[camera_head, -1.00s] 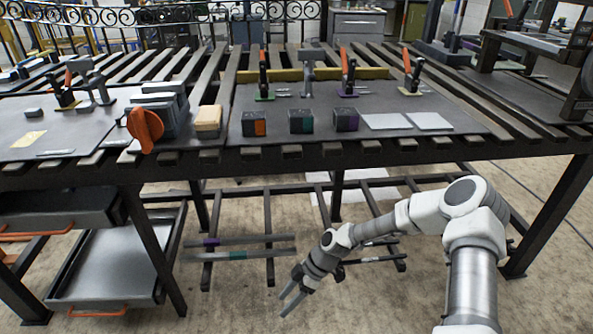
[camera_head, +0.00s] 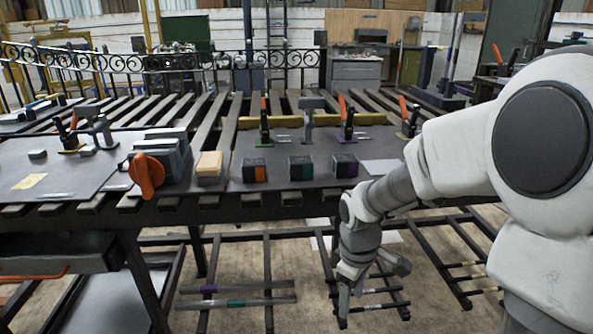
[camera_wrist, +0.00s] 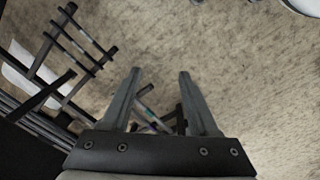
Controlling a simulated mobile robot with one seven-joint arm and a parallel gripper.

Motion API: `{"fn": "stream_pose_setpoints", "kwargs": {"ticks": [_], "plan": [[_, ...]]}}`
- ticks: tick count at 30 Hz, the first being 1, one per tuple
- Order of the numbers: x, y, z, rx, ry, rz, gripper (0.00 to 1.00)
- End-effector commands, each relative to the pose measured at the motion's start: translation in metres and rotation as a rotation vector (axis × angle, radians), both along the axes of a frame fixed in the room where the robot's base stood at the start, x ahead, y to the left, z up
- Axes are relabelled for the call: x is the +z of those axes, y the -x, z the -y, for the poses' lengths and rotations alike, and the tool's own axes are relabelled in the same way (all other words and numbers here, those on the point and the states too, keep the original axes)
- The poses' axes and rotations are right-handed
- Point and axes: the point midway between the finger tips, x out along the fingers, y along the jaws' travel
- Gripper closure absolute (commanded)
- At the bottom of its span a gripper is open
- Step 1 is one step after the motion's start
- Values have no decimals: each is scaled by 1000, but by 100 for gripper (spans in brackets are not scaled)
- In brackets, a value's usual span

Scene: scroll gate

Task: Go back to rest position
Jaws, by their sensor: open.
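My gripper (camera_head: 343,302) hangs pointing down in front of the workbench, below the level of its top. In the wrist view my gripper (camera_wrist: 158,80) has its two fingers apart with nothing between them. Below it the wrist view shows the bare floor and parts of a dark rack. My arm comes in from the right in the head view and covers the right part of the bench.
The slatted workbench (camera_head: 90,209) carries several dark blocks (camera_head: 301,167), a tan block (camera_head: 209,167), a machine with an orange handle (camera_head: 147,175) and upright clamps. A low rack (camera_head: 268,250) with bars stands beneath.

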Motion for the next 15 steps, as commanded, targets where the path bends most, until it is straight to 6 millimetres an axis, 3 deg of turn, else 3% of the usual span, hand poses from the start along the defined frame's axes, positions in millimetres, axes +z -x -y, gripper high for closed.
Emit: {"fn": "stream_pose_setpoints", "kwargs": {"ticks": [1, 6, 15], "plan": [[17, 6, 4, -45, 15, 33, 39], [61, 30, 14, -214, 33, 120, 39], [122, 84, 25, -516, -26, 278, 39]]}}
